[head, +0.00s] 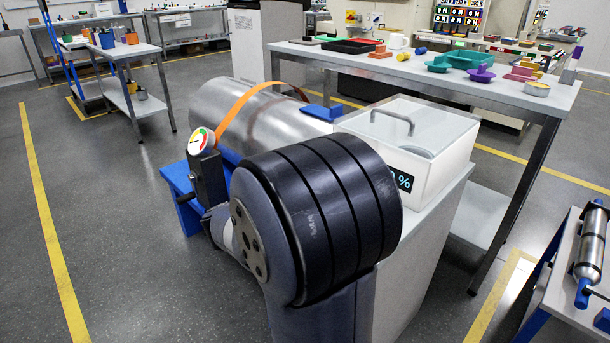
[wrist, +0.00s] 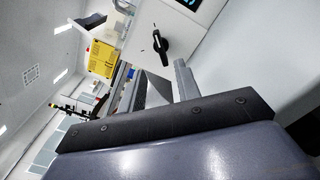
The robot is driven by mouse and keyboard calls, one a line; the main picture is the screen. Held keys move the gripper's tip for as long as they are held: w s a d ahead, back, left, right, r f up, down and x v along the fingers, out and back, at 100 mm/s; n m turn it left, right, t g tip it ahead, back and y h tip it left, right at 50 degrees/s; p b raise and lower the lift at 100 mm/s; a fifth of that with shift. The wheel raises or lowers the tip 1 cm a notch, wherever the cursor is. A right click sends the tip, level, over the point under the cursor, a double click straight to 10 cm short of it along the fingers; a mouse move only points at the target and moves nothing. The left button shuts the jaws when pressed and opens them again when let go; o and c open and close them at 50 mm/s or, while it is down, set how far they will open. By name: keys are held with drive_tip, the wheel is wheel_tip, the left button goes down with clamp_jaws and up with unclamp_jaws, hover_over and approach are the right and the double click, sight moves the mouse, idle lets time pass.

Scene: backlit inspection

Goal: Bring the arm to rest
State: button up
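My arm fills the middle of the head view, with a dark banded joint in front. My gripper is not visible in that view. In the wrist view, the dark edge of my gripper's body crosses the bottom. Its grey fingers (wrist: 168,76) stick up beyond it, seen at a steep slant. A black rotary knob (wrist: 161,45) on a white panel is just beyond the fingers.
A large metal cylinder (head: 225,103) with an orange strap lies behind my arm, near a round dial gauge (head: 198,141). A clear-lidded white box (head: 428,130) stands right of it. A workbench (head: 490,86) with coloured parts is behind. Open floor (head: 120,230) lies left.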

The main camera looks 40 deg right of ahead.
drive_tip(key=shift+d, duration=0.1)
drive_tip(key=d+b, duration=0.1)
drive_tip(key=d, duration=0.2)
drive_tip(key=d+b, duration=0.1)
drive_tip(key=d, duration=0.3)
drive_tip(key=w+d+b, duration=0.1)
drive_tip(key=d, duration=0.2)
drive_tip(key=shift+d, duration=0.3)
drive_tip(key=shift+r, duration=0.1)
drive_tip(key=shift+a, duration=0.15)
